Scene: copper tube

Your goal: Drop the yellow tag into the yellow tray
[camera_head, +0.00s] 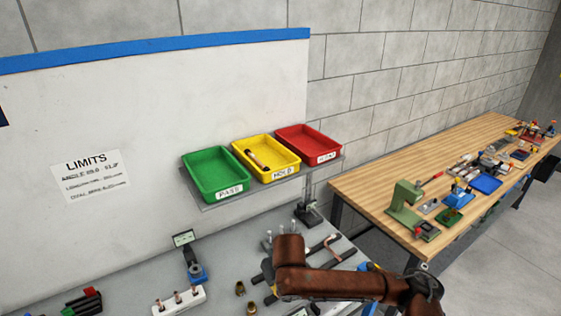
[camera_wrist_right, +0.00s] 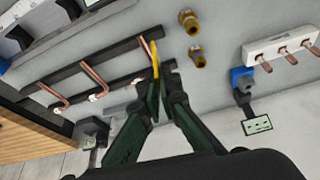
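The yellow tray (camera_head: 280,160), labelled HOLD, stands on a shelf between a green and a red tray. A short copper-coloured piece with a dark end (camera_head: 258,161) lies in it. In the right wrist view, my right gripper (camera_wrist_right: 160,68) has its dark green fingers close together at the tips. A thin yellow tag (camera_wrist_right: 154,53) sticks out from between them, seen nearly edge-on, above the grey bench. In the head view my brown right arm covers part of the bench, and I cannot make out the gripper or tag. My left gripper is in neither view.
The green PASS tray (camera_head: 212,174) and red tray (camera_head: 308,144) flank the yellow one. The bench below holds dark bars with bent copper tubes (camera_wrist_right: 101,80), brass fittings (camera_wrist_right: 190,20) and a white rack (camera_head: 179,299). A wooden table (camera_head: 400,180) stands at right.

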